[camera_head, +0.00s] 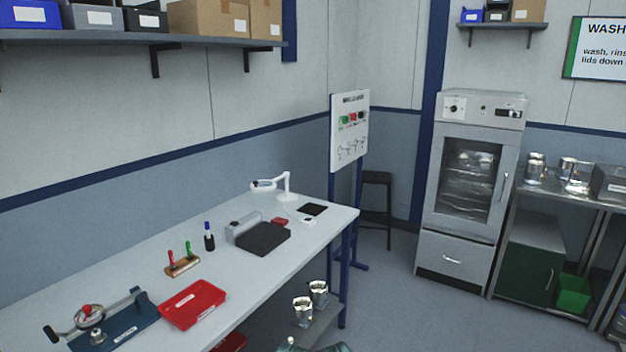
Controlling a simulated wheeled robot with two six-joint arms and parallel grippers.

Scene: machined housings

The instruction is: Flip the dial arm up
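A dial fixture with a blue base plate (122,331) stands on the bench at the lower left. Its dial arm (112,305) runs from a dark post at the back right to a black knob (50,334) at the front left. The arm looks lowered, lying roughly level over the plate. A round dial (89,316) with a red spot sits along the arm. A small metal part (97,337) is just below the dial. The plate's front edge is cut off by the frame. Neither of my grippers can be made out.
On the white bench (225,281), a red tray (193,304) lies right of the fixture. Behind it are a wooden holder (183,265) with red and green tools and a marker (209,237). A black-topped device (263,238) stands farther back. Metal housings (303,309) sit beyond the bench's front edge.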

